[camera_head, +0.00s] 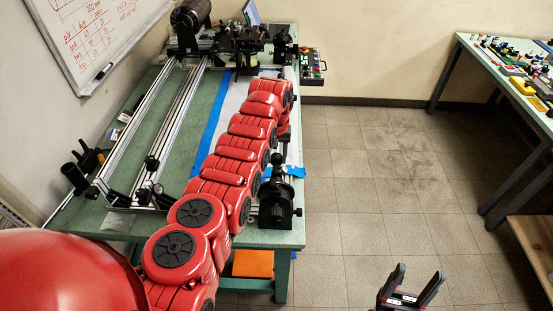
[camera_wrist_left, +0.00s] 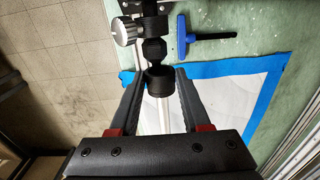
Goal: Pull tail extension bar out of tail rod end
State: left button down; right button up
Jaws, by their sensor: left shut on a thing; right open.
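The tail rod end (camera_wrist_left: 152,25) is a dark fitting with a silver knob (camera_wrist_left: 124,32) at the top of the left wrist view. A black cylindrical piece (camera_wrist_left: 160,80), which looks like the end of the tail extension bar, sits in line below it. A pale rod (camera_wrist_left: 164,116) runs on between my fingers. My left gripper (camera_wrist_left: 160,74) is shut on this bar; whether the bar is still seated in the rod end cannot be told. In the head view my red arm hides most of it; the black tail fixture (camera_head: 277,202) shows at the near right bench corner. My right gripper (camera_head: 410,286) is open and empty.
The green bench (camera_head: 195,150) carries a rail frame (camera_head: 150,125) and a black motor unit (camera_head: 190,18). A blue-handled tool (camera_wrist_left: 184,38) lies beside the fixture. Blue tape (camera_wrist_left: 250,120) edges a white sheet. The floor (camera_head: 360,180) right of the bench is clear.

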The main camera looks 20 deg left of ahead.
pick_arm(q)
jog(key=b, duration=0.4)
jog(key=shift+w, duration=0.35)
jog(key=shift+b, duration=1.2)
jog(key=shift+r, duration=0.1)
dwell(0.5)
